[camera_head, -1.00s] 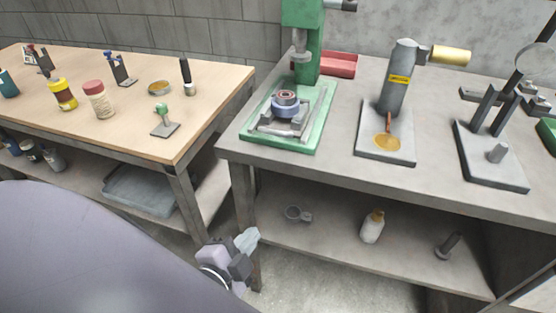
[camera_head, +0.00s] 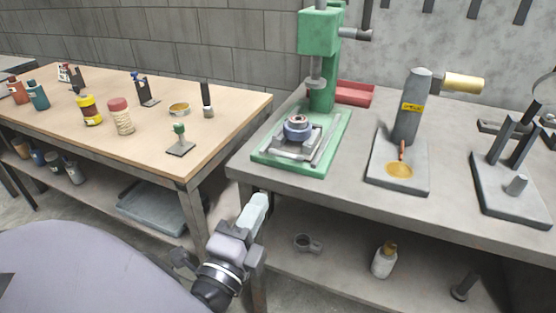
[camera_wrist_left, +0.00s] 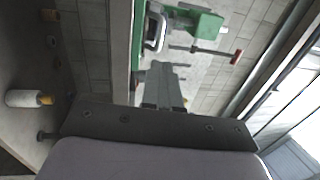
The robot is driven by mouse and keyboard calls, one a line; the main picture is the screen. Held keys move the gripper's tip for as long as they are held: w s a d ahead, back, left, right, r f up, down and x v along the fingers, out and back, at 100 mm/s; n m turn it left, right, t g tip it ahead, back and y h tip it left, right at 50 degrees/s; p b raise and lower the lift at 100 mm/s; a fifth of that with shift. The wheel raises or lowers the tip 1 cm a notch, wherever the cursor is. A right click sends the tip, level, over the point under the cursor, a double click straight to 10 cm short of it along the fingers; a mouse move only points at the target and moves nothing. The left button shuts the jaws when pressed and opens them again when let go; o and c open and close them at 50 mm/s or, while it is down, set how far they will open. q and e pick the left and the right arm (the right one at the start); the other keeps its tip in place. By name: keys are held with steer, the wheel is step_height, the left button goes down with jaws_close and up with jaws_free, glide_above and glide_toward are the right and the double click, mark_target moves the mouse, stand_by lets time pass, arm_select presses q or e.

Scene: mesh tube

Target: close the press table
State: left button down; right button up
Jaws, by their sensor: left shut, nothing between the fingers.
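A green press (camera_head: 320,55) stands on the grey workbench (camera_head: 345,195) in the head view. Its green base (camera_head: 262,155) carries a sliding table (camera_head: 290,148) with a round blue-grey part (camera_head: 298,128) on it, in front of the press column. My left gripper (camera_head: 258,205) is shut and empty, just in front of the bench's front edge, below and left of the press base. In the left wrist view the gripper fingers (camera_wrist_left: 160,85) point toward the press (camera_wrist_left: 200,28), which appears sideways. My right gripper is not in view.
A wooden table (camera_head: 225,115) with bottles is at the left. A white bottle (camera_head: 383,263) stands on the lower shelf.

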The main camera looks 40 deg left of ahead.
mark_target(285, 156)
arm_select(q)
steer(key=p+x, duration=0.3)
steer(key=x, duration=0.5)
steer(key=shift+w+r+p, duration=0.2)
steer(key=shift+w+p, duration=0.1)
steer(key=shift+p, duration=0.05)
steer(key=shift+w+a, duration=0.25)
steer(key=shift+w, duration=0.45)
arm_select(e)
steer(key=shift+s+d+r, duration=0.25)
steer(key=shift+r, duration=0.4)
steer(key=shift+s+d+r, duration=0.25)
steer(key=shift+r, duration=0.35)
arm_select(q)
steer(key=shift+f+x, duration=0.2)
steer(key=shift+x, duration=0.85)
steer(key=shift+f+x, duration=0.15)
steer(key=shift+x, duration=0.85)
steer(key=shift+w+f, duration=0.1)
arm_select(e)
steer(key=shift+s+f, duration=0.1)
